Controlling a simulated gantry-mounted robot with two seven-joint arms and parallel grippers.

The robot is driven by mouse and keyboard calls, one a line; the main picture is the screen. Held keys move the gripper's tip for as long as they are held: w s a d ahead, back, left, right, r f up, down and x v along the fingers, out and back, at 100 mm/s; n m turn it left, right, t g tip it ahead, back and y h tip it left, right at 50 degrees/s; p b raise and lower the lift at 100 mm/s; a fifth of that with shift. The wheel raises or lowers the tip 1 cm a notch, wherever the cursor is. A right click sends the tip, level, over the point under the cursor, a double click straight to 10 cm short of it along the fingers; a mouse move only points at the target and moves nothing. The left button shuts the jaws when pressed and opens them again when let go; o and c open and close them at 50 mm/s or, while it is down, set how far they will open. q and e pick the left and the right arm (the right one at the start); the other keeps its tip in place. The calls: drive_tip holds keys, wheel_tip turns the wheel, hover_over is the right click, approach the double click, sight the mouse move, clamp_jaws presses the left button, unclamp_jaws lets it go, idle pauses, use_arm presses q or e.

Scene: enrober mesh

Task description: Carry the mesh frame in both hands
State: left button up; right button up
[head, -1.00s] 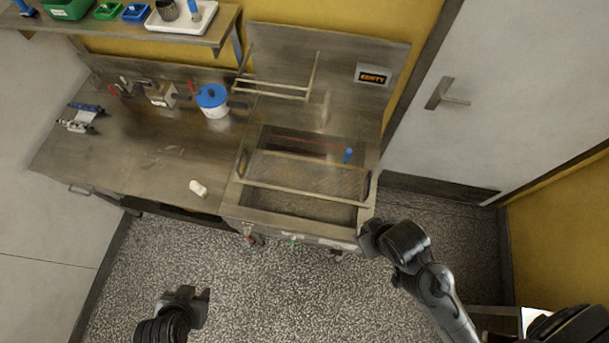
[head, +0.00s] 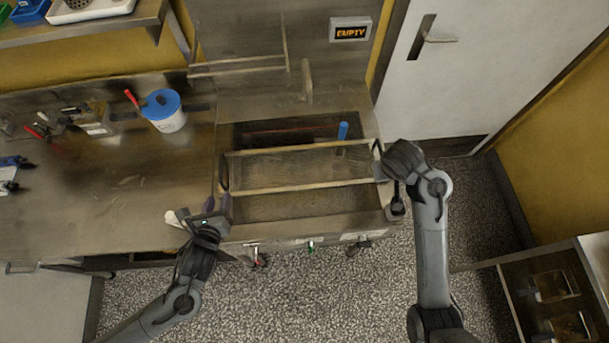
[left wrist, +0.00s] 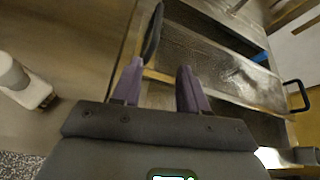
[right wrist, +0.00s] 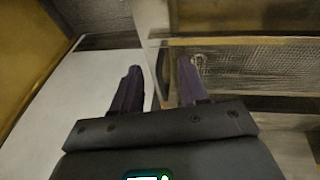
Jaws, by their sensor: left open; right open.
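The mesh frame (head: 300,187) is a metal-edged screen lying across the open tank, with a dark upright handle at each end. My left gripper (head: 218,203) is open and empty just in front of the left handle (head: 223,172). In the left wrist view this handle (left wrist: 153,36) rises just beyond the fingertips (left wrist: 160,70). My right gripper (head: 383,170) is beside the right handle (head: 377,150). In the right wrist view its open fingers (right wrist: 162,66) stand on either side of a dark shape that looks like the handle; contact cannot be told.
A blue-handled tool (head: 342,131) stands at the tank's back edge. A wire rack (head: 240,68) is behind the tank. A white tub with a blue lid (head: 163,112) stands on the counter (head: 120,190). A shelf cart (head: 500,263) is at lower right.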

sight(220, 169)
use_arm(q)
drive_tip(key=w, duration=0.1)
drive_tip(key=w+a+b, duration=0.1)
drive_tip(key=w, duration=0.1)
drive_tip(key=shift+a+r+t+b, duration=0.2)
drive_tip(key=shift+t+b, duration=0.1)
drive_tip(key=shift+t, duration=0.1)
drive_tip(key=shift+r, duration=0.1)
use_arm(e)
drive_tip(key=shift+t, duration=0.7)
drive_tip(key=w+r, duration=0.1)
drive_tip(key=w, duration=0.1)
drive_tip(key=w+r, duration=0.2)
drive_tip(key=shift+w+r, duration=0.2)
drive_tip(key=shift+w, duration=0.05)
use_arm(q)
drive_tip(key=shift+x, duration=5.45)
use_arm(e)
drive_tip(key=shift+x, duration=5.4)
use_arm(q)
clamp_jaws()
use_arm(e)
clamp_jaws()
use_arm(q)
drive_tip(key=shift+a+r, duration=0.1)
use_arm(e)
drive_tip(key=shift+r, duration=0.1)
